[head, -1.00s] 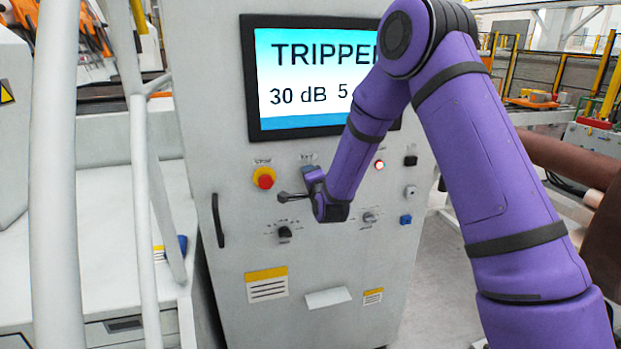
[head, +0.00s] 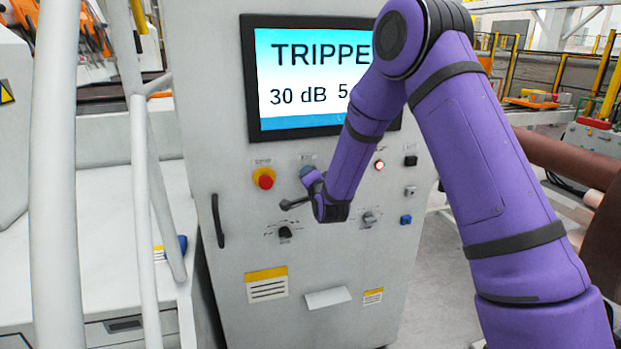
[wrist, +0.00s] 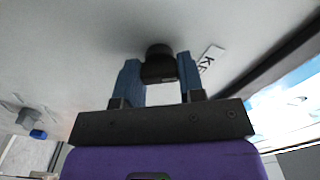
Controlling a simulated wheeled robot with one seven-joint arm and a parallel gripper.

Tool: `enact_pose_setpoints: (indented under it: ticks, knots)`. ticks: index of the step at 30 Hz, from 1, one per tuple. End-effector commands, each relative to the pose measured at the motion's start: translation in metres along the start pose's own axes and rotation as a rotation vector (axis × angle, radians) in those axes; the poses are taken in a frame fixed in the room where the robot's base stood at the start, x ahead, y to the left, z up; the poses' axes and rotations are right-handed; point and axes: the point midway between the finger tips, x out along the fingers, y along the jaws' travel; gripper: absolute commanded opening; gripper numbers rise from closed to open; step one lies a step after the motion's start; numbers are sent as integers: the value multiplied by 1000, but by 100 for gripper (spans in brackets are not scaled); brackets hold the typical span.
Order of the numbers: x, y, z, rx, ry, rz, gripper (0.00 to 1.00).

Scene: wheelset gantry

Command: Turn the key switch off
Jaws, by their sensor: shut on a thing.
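The key switch shows in the wrist view as a round black knob (wrist: 158,50) on the grey panel, with a partly visible label starting "KE" (wrist: 209,60) beside it. My gripper (wrist: 158,70) has its two blue fingers on either side of the knob's grip and is shut on it. In the head view my gripper (head: 309,175) is at the cabinet front, below the screen and right of the red stop button (head: 264,178). It hides the key switch there, so the switch's position cannot be read.
The grey cabinet (head: 230,260) carries a screen (head: 300,75) reading "TRIPPE…", partly covered by my arm. Other controls are close by: a black rotary knob (head: 285,232), a grey selector (head: 369,219), a lit button (head: 379,165) and a blue button (head: 405,219). White rails stand at left.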

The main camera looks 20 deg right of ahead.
Motion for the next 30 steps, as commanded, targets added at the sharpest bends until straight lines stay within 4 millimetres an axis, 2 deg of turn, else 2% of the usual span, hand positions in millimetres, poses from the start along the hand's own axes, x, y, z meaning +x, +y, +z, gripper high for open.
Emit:
enact_pose_setpoints:
  ticks: [1, 2, 4, 5, 13, 17, 30]
  knots:
    - [0, 1, 0, -1, -2, 2, 12]
    - [0, 1, 0, -1, -2, 2, 43]
    - [0, 1, 0, -1, -1, 2, 59]
    - [0, 1, 0, -1, -1, 2, 62]
    - [-1, 0, 0, 0, -1, 1, 62]
    - [-10, 0, 0, 0, -1, 1, 62]
    - [-86, 1, 0, -1, -2, 2, 62]
